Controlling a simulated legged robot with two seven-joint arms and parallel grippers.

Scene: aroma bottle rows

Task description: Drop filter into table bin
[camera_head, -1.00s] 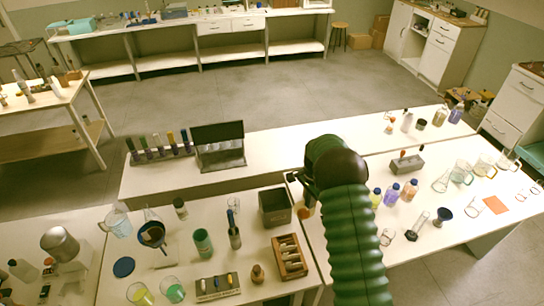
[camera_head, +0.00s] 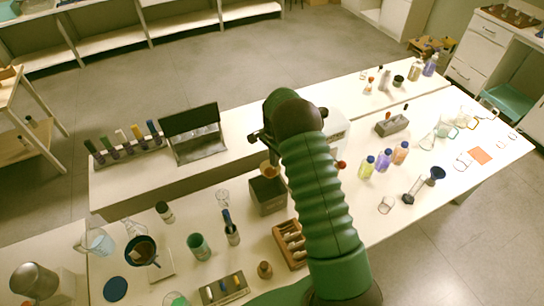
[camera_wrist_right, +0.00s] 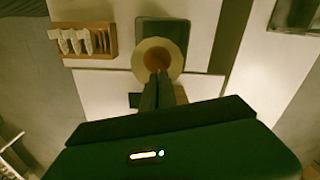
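The filter is a tan, round cone with a brown inside; it shows in the wrist view (camera_wrist_right: 147,66) and as a small tan shape in the head view (camera_head: 269,168). My right gripper (camera_wrist_right: 160,82) has its fingers close together on the filter's rim. In the head view my right gripper (camera_head: 266,150) is partly hidden by my arm. The table bin (camera_head: 268,196) is a dark grey open box, with the filter above its back edge. In the wrist view the bin (camera_wrist_right: 196,42) lies behind the filter, which covers part of it. My left gripper is not in view.
A wooden rack (camera_head: 290,244) stands in front of the bin, partly behind my arm. A bottle with a dark top (camera_head: 231,230), a green cup (camera_head: 199,246) and a clear beaker (camera_head: 222,197) stand to its left. Colored bottles (camera_head: 383,160) stand to the right.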

